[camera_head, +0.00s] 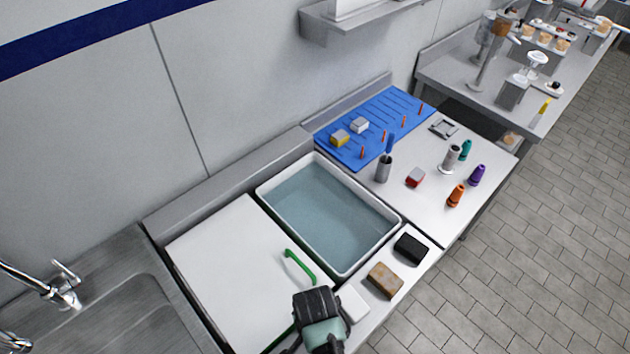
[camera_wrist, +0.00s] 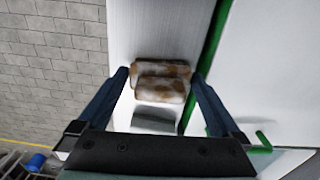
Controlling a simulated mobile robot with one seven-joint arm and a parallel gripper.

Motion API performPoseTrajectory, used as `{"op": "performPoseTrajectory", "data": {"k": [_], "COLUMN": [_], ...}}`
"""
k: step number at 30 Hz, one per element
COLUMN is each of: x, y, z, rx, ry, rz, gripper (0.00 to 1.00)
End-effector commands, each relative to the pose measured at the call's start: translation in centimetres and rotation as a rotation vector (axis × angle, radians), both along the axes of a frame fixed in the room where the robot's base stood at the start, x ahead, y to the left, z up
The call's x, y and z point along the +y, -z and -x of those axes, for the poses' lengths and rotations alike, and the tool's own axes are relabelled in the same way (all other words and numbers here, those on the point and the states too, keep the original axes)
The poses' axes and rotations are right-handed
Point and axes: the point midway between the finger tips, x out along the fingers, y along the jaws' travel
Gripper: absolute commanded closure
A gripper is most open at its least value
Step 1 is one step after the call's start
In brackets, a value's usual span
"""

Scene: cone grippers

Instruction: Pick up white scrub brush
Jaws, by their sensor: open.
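A plain white block (camera_head: 354,304), which looks like the white scrub brush, lies on the counter strip beside my gripper (camera_head: 318,322) in the head view. My gripper partly hides it, and no bristles show. In the wrist view, my gripper (camera_wrist: 160,76) is open, with one finger on each side of a mottled white-and-brown block (camera_wrist: 160,80). A grey block (camera_wrist: 153,122) lies just below it in the picture. I cannot tell which of these two is the white block of the head view. I cannot tell whether the fingers touch anything.
A brown sponge (camera_head: 385,280) and a black block (camera_head: 410,248) lie farther along the strip. A water-filled tub (camera_head: 330,222) and a white board (camera_head: 225,265) with a green handle (camera_head: 300,266) adjoin it. Tools stand on the far table (camera_head: 430,215). Open floor lies right.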

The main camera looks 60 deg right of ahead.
Motion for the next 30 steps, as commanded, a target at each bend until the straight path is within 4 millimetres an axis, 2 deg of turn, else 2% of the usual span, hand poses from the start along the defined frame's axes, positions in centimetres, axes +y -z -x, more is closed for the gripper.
{"op": "performPoseTrajectory", "data": {"k": [3,10,21,30], "x": [0.0,0.0,0.01,-0.02], "y": [0.67,0.76,0.73,0.51], "z": [0.02,0.0,0.0,-0.03], "rx": [0.0,-0.001,-0.001,-0.002], "ry": [0.0,-0.001,-0.001,-0.001], "rz": [0.0,0.0,0.0,0.001], "gripper": [0.0,0.0,0.65,0.66]}}
